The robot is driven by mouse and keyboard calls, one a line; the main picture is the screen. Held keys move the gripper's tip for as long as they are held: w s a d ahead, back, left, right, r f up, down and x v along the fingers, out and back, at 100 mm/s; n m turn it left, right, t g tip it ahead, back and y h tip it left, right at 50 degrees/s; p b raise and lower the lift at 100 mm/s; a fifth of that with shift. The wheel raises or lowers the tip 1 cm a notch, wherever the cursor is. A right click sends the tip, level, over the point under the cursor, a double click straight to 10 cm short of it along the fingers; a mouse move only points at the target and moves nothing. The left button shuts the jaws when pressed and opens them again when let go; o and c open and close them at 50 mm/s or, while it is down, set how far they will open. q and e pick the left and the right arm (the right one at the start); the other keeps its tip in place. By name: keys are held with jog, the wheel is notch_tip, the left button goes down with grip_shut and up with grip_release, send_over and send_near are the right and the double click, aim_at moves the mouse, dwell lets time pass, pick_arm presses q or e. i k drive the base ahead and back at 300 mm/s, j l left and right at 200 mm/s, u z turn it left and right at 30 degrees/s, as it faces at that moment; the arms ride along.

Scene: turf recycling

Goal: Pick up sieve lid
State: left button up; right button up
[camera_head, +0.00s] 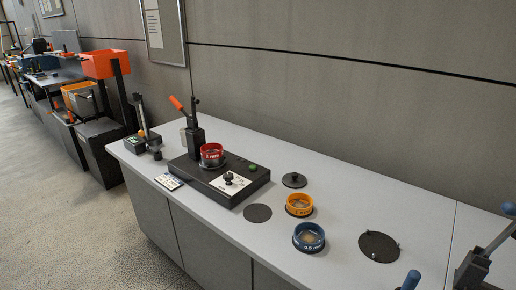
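A dark round lid with a small knob (294,180), which looks like the sieve lid, lies flat on the grey bench behind the sieve rings. A yellow-orange sieve ring (299,211) and a blue sieve ring (308,245) stand on the bench in front of it. A red sieve ring (211,162) sits on a black machine base (242,187) to the left. Neither of my grippers shows in the head view.
A flat dark disc (257,213) lies left of the rings, and a larger disc with small pegs (379,247) lies to the right. A lever with an orange handle (176,103) rises behind the machine. Blue-handled equipment (474,268) stands at the right edge.

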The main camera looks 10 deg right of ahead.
aim_at(295, 180)
jog(key=j+z, duration=0.2)
jog(key=z, duration=0.15)
jog(key=j+z, duration=0.25)
jog(key=z, duration=0.15)
jog(key=i, duration=0.05)
